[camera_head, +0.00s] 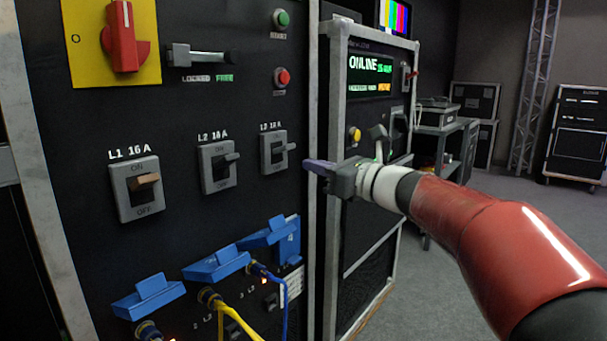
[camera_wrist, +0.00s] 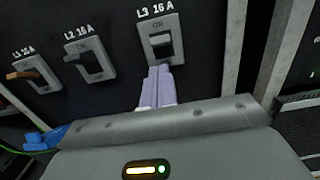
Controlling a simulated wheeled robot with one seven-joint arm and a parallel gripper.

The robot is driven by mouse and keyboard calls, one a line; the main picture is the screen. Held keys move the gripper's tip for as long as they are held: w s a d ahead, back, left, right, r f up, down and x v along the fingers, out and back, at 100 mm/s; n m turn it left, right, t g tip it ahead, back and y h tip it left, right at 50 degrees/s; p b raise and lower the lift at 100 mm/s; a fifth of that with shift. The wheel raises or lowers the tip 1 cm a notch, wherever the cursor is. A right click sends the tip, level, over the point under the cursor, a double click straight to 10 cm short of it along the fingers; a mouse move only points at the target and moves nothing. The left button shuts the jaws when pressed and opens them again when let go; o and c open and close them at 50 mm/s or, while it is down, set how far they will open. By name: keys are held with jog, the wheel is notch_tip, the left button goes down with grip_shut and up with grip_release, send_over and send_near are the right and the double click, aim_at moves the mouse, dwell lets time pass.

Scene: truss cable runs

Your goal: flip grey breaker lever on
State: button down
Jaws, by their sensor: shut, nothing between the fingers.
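The L3 16 A breaker (camera_head: 274,153) is a grey plate marked ON at the top, with a grey lever (camera_head: 284,149) sticking out. In the wrist view this lever (camera_wrist: 162,45) looks dark on top and pale below. Whether it sits at on or off is hard to tell. My gripper (camera_head: 310,165) is shut and empty, to the right of the L3 breaker and out from the panel. In the wrist view its lilac fingertips (camera_wrist: 159,70) appear just below the lever and overlap the plate's lower part. Contact cannot be told.
The L2 breaker (camera_head: 219,166) with a dark grey lever and the L1 breaker (camera_head: 136,188) with a tan lever lie to the left. Blue socket covers (camera_head: 217,265) and cables stick out below. A metal rack post (camera_head: 311,230) stands right of the panel.

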jog(key=s+d+r, duration=0.2)
jog(key=d+r, duration=0.1)
jog(key=shift+s+d+r, duration=0.1)
jog(key=shift+s+r, duration=0.1)
jog(key=shift+r, duration=0.05)
jog(key=s+f+n+g+h+p, duration=0.1)
jog(key=s+f+n+g+h, duration=0.4)
jog(key=s+f+n, duration=0.75)
jog(key=s+d+f+n+h, duration=0.4)
jog(key=s+d+f+n, duration=0.1)
jog(key=s+f+n, duration=0.1)
jog(key=s+d+f+n+h, duration=0.5)
jog(key=s+f+n, duration=0.2)
jog(key=s+f, duration=0.2)
jog(key=shift+s+d+g+h, duration=0.3)
jog(key=shift+s+g, duration=0.1)
jog(key=shift+s, duration=0.85)
